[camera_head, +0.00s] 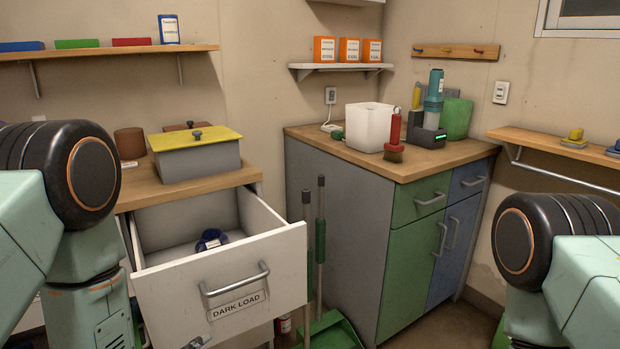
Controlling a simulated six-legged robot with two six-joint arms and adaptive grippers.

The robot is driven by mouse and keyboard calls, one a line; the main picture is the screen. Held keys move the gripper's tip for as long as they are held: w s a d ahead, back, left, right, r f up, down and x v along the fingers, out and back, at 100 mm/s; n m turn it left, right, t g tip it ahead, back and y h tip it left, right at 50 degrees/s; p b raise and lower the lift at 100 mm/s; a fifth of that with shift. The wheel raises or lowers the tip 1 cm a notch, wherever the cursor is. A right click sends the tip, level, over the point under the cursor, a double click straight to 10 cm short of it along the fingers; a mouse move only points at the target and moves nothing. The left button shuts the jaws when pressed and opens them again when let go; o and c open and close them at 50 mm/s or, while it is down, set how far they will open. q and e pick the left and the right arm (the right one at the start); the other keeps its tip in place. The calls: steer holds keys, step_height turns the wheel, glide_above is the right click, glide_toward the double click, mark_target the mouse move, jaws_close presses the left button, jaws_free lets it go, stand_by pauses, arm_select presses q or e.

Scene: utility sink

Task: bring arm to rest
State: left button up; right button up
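My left arm (90,230) comes in at the left edge, its dark round joint beside the open drawer and its lower link reaching down out of the picture. My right arm (560,260) shows at the lower right, bent downward, in front of the wall and floor. A white drawer (225,285) labelled "DARK LOAD" stands pulled out, with a dark blue bundle (211,240) inside.
A lidded grey box with a yellow top (196,150) stands on the counter above the drawer. A cabinet (340,235) at centre carries a white tub (368,127), a red-handled brush (394,140) and a teal bottle-like device (433,100). A green dustpan (328,332) is on the floor.

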arm_select(q)
steer(key=s+a+f+n+g, duration=0.1)
steer(key=s+f+n+g, duration=0.3)
steer(key=s, duration=0.6)
steer(key=s+a+f+n+g+y, duration=0.1)
steer(key=s+f+n+g, duration=0.3)
steer(key=s, duration=0.5)
steer(key=s+a+f+n+g+y, duration=0.1)
steer(key=s+f+n+g, duration=0.3)
steer(key=s, duration=0.6)
steer(key=shift+s+f+n+g+p, duration=0.3)
steer(key=shift+s+f+p, duration=0.1)
steer(key=shift+f, duration=0.45)
